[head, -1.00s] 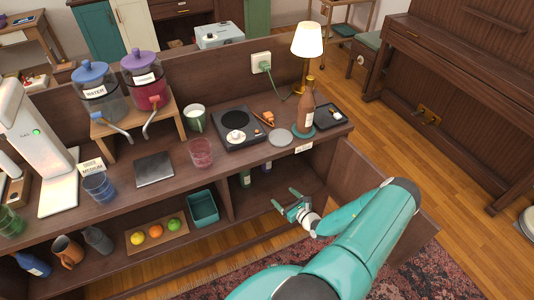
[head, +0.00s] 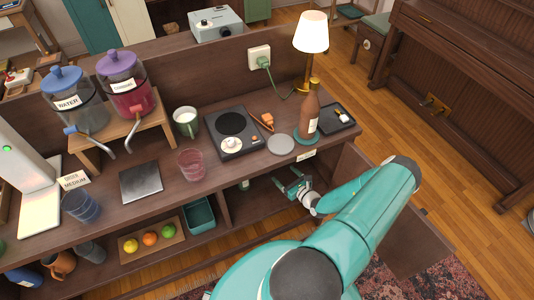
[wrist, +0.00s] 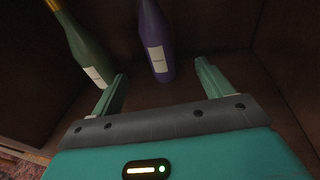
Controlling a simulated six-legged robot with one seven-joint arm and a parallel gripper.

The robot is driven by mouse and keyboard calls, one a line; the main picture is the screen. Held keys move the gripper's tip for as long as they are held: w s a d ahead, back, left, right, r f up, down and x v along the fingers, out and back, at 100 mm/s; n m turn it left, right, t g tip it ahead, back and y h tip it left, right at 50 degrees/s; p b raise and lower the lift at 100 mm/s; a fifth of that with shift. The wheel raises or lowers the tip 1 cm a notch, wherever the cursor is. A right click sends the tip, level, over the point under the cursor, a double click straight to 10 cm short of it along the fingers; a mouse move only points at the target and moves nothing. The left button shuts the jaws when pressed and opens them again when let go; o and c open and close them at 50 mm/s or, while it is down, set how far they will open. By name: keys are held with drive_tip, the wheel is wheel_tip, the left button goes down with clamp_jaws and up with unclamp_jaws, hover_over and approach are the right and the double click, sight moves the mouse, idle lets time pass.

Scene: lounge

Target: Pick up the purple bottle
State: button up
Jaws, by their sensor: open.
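The purple bottle (wrist: 156,45) stands inside the dark lower compartment, with a pale label on its front. In the wrist view it is ahead of my gripper (wrist: 160,82), in line with the gap between the two fingers. The fingers are apart and nothing is between them. A green bottle (wrist: 82,45) with a yellowish top stands to its left, beside the left finger. In the head view my gripper (head: 292,186) is at the mouth of the compartment under the counter. The purple bottle cannot be made out there.
The counter top (head: 225,172) is above my gripper, and an open cabinet door (head: 400,235) is to the right of my arm. A teal bin (head: 199,216) is in the compartment to the left. A brown bottle (head: 311,110) and a lamp (head: 310,35) stand on the counter.

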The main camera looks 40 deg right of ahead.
drive_tip(key=w, duration=0.4)
drive_tip(key=w+f, duration=0.1)
drive_tip(key=w, duration=0.4)
drive_tip(key=w+d+f, duration=0.1)
drive_tip(key=w, duration=0.4)
drive_tip(key=shift+s, duration=0.1)
drive_tip(key=shift+c, duration=0.5)
drive_tip(key=c, duration=1.4)
